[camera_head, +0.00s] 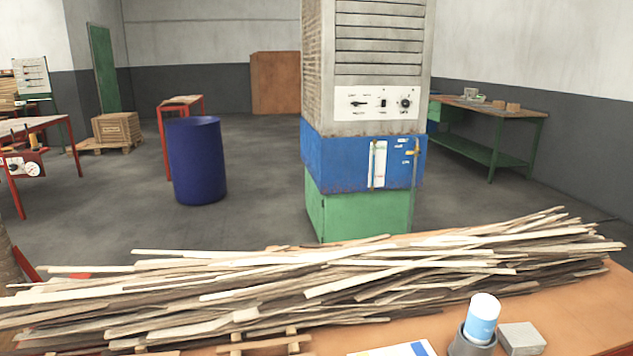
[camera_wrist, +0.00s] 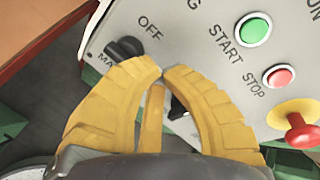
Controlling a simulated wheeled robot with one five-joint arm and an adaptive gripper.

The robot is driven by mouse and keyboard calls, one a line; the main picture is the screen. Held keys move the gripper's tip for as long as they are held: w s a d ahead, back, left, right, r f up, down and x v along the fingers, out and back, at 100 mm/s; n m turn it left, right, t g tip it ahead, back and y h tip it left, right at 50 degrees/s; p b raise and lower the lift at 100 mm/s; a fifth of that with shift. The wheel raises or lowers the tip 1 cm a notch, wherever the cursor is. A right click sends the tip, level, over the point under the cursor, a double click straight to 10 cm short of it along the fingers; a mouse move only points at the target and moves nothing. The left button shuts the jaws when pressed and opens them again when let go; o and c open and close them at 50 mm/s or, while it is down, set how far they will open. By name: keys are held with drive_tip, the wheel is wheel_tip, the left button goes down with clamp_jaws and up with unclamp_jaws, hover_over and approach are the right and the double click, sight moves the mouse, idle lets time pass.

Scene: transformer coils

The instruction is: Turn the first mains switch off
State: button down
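A black rotary switch (camera_wrist: 125,48) sits on a light grey panel (camera_wrist: 190,45) in the wrist view. "OFF" is printed beside it, with a partly hidden label starting "MA". My gripper (camera_wrist: 163,72) has yellow fingers whose tips are close together, with nothing seen between them. The left finger overlaps the view just below the switch; I cannot tell if it touches. A second dark part (camera_wrist: 178,108) shows between the fingers, mostly hidden. My gripper is not in the head view, and I cannot find this panel there.
The panel also carries a green START button (camera_wrist: 253,30), a red STOP button (camera_wrist: 279,76) and a red emergency knob (camera_wrist: 303,130). In the head view, a bench with wooden strips (camera_head: 330,285) crosses the front. A tall cabinet (camera_head: 365,165) and blue barrel (camera_head: 197,160) stand behind.

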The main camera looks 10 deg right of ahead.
drive_tip(key=shift+s+a+r+b, duration=0.15)
drive_tip(key=shift+a+r, duration=0.3)
drive_tip(key=shift+a, duration=0.7)
drive_tip(key=shift+w+a+r+b, duration=0.1)
drive_tip(key=shift+a+r+b, duration=0.25)
drive_tip(key=shift+a, duration=0.8)
drive_tip(key=c, duration=2)
unclamp_jaws()
drive_tip(key=shift+r, duration=0.15)
